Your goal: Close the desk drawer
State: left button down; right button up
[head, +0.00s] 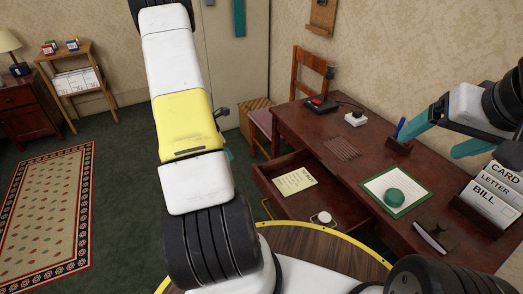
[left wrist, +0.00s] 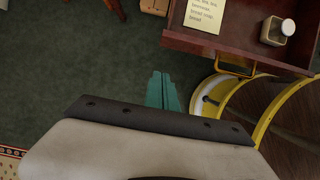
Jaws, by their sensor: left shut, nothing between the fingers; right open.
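The dark red-brown desk (head: 335,125) stands along the right wall. Its drawer (head: 325,194) is pulled out, with a yellow note (head: 295,181) and a small pale-lidded jar (head: 322,217) inside. In the left wrist view the drawer's front (left wrist: 225,43) and brass handle (left wrist: 236,68) show at the upper right. My left gripper (left wrist: 162,82) has its teal fingers together, empty, apart from the drawer front and left of the handle in that view. In the head view my arm mostly hides it. My right gripper (head: 428,147) is open and empty over the desk's right part.
On the desktop are a pen holder (head: 398,146), a green-edged sheet (head: 410,202) with a green dome (head: 394,198), and a letter rack (head: 480,214). A wooden chair (head: 307,72) stands beyond the desk. Green carpet (head: 125,190) is clear to the left.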

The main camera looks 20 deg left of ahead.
pick_arm(q)
send_over(253, 173)
jog(key=s+a, duration=0.2)
notch_tip(253, 173, down, 10)
jog(key=shift+w+r, duration=0.25)
jog(key=shift+w+d, duration=0.1)
jog(key=shift+d, duration=0.05)
jog(key=w+d, duration=0.5)
jog(key=w, duration=0.1)
jog(key=w+d, duration=1)
jog(key=w, duration=0.1)
jog(key=shift+w+d, duration=0.3)
jog(key=shift+d, duration=0.05)
